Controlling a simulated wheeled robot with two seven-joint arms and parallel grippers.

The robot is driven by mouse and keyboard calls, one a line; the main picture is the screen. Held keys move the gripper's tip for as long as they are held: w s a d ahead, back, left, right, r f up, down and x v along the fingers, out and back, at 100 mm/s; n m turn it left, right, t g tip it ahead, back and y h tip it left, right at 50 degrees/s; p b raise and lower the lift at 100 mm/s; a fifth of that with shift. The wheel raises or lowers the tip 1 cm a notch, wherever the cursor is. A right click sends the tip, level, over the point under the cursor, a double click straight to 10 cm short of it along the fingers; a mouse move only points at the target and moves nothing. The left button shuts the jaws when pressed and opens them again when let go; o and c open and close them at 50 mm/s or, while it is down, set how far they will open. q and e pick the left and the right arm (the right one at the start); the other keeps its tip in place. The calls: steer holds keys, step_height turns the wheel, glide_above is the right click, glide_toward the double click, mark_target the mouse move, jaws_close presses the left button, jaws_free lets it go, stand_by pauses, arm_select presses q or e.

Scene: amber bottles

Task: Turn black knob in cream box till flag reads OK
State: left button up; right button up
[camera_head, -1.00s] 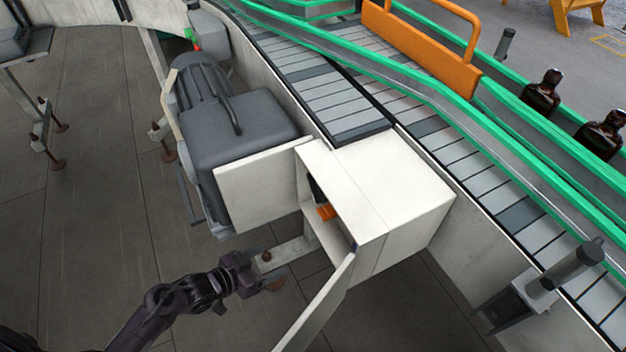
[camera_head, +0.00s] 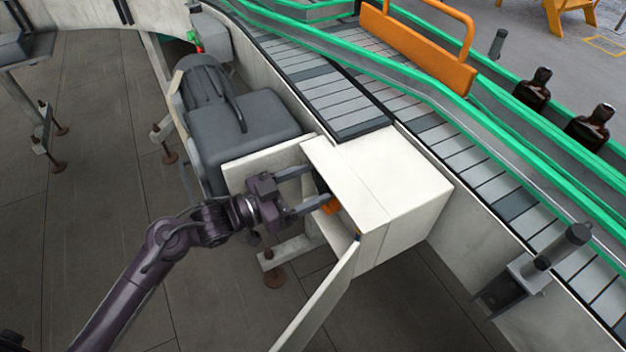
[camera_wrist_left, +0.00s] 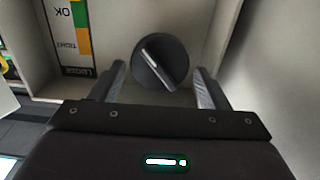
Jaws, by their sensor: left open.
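My right gripper is not in view.
A grey motor (camera_head: 240,125) stands at the left of the conveyor (camera_head: 345,100). Amber bottles (camera_head: 533,88) stand at the far right.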

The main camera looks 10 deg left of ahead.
arm_select(q)
steer(key=shift+w+d, duration=0.45)
steer(key=shift+d, duration=0.1)
steer(key=c, duration=0.7)
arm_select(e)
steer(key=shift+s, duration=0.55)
arm_select(q)
steer(key=shift+m, duration=0.3)
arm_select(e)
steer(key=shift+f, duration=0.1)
arm_select(q)
steer(key=shift+d+m+b, duration=0.1)
steer(key=shift+m+b, duration=1.4)
steer(key=shift+m, duration=1.6)
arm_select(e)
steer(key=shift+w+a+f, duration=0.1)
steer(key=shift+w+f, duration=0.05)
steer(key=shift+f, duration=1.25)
